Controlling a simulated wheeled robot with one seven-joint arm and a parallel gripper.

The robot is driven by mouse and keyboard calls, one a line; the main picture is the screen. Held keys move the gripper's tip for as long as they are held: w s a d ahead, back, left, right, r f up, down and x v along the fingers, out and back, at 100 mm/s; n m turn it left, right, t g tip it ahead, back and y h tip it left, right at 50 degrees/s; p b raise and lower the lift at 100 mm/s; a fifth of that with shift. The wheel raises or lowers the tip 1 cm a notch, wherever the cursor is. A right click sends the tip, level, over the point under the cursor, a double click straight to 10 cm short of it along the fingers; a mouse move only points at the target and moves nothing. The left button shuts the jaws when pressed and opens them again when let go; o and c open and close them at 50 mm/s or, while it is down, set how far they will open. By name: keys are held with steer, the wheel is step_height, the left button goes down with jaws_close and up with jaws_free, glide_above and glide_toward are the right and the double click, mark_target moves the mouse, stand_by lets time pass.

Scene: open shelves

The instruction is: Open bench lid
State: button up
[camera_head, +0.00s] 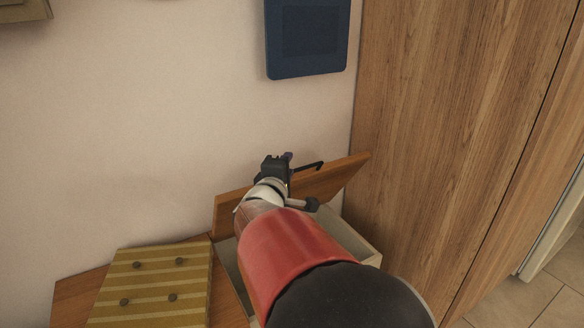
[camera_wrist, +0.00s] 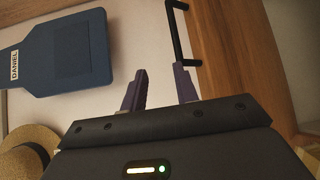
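The wooden bench lid (camera_head: 335,184) is raised and leans toward the wall in the head view. The pale open box of the bench (camera_head: 348,238) shows below it, partly hidden by my arm. A black bar handle (camera_head: 310,167) shows at the lid; in the wrist view the handle (camera_wrist: 177,40) stands out from a wooden surface (camera_wrist: 225,60). My gripper (camera_head: 278,168) is at the raised lid. In the wrist view its two purple fingers (camera_wrist: 160,90) are apart with nothing between them. The handle's lower end is close to the right fingertip; I cannot tell whether they touch.
A yellow striped cushion (camera_head: 150,287) lies on the wooden bench top (camera_head: 78,298) at left. A tall wooden cabinet (camera_head: 450,130) stands close on the right. A blue panel (camera_head: 307,38) hangs on the wall (camera_head: 150,110). A straw hat (camera_wrist: 27,145) shows in the wrist view.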

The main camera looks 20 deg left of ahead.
steer(key=s+r, duration=0.4)
steer(key=s, duration=0.3)
steer(key=shift+s+a+r, duration=0.2)
steer(key=shift+a+r, duration=0.05)
steer(key=shift+a, duration=0.15)
stand_by(0.5)
stand_by(0.6)
